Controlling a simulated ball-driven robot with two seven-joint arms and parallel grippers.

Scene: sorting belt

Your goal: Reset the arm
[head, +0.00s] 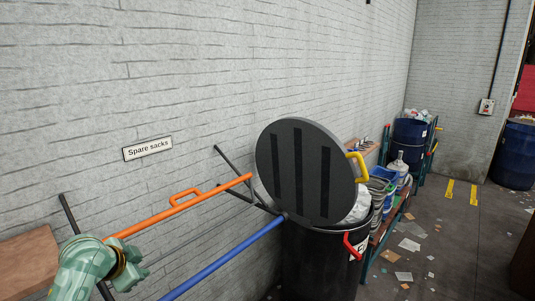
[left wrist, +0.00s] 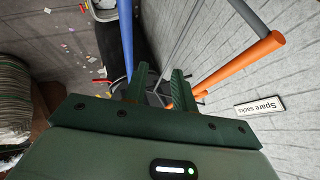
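My left gripper (head: 138,272) is at the lower left of the head view, beside the orange bar (head: 180,208) and left of the blue bar (head: 225,258). In the left wrist view its two green fingers (left wrist: 158,82) stand apart with a gap between them, and I see nothing held. The orange bar also shows in the left wrist view (left wrist: 240,64), to the right of the fingers, and the blue bar (left wrist: 126,35) is above them. My right gripper is in neither view.
A black bin (head: 315,262) with a tilted dark round lid (head: 305,172) stands right of the bars. A sign reading "Spare sacks" (head: 147,149) is on the white brick wall. A low shelf with containers and blue barrels (head: 410,138) stands beyond. Litter lies on the floor.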

